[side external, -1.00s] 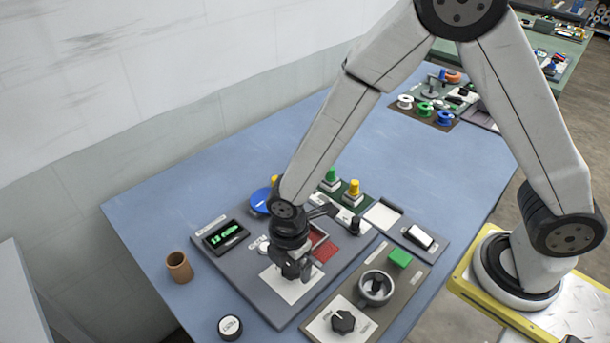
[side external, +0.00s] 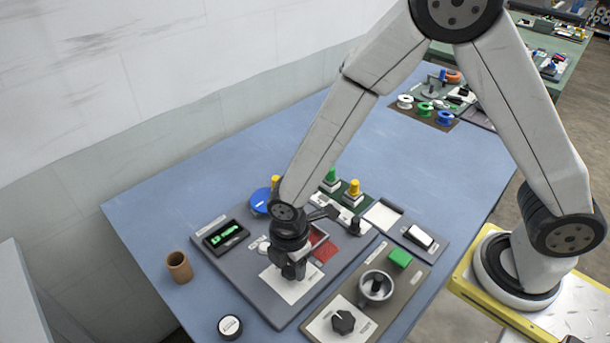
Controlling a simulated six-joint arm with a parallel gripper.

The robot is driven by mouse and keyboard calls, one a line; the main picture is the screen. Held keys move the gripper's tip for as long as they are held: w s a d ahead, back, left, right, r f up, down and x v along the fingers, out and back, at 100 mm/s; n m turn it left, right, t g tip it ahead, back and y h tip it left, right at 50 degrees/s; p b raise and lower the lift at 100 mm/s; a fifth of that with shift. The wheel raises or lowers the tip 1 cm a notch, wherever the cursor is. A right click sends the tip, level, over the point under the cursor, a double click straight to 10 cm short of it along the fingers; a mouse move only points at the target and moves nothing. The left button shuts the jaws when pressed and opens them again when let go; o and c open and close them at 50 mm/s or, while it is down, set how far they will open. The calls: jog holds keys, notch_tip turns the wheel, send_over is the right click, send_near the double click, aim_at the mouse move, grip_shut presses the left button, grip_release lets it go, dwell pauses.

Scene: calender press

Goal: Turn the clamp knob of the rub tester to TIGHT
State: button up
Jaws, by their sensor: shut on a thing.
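The rub tester appears to be the dark grey panel (side external: 222,262) with a green-lit display (side external: 226,236), a red patch (side external: 325,251) and a white plate (side external: 291,288). My gripper (side external: 294,276) points down over the white plate. It is shut on a small part there, which I take to be the clamp knob. My fingers hide that part, so its pointer and any TIGHT mark cannot be read.
A brown cup (side external: 179,267) and a round black-rimmed disc (side external: 230,327) stand at left.

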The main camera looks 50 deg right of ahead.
jog(key=shift+m, duration=0.3)
jog(key=m, duration=1.3)
jog(key=shift+m, duration=0.3)
jog(key=m, duration=1.3)
jog(key=shift+m, duration=0.3)
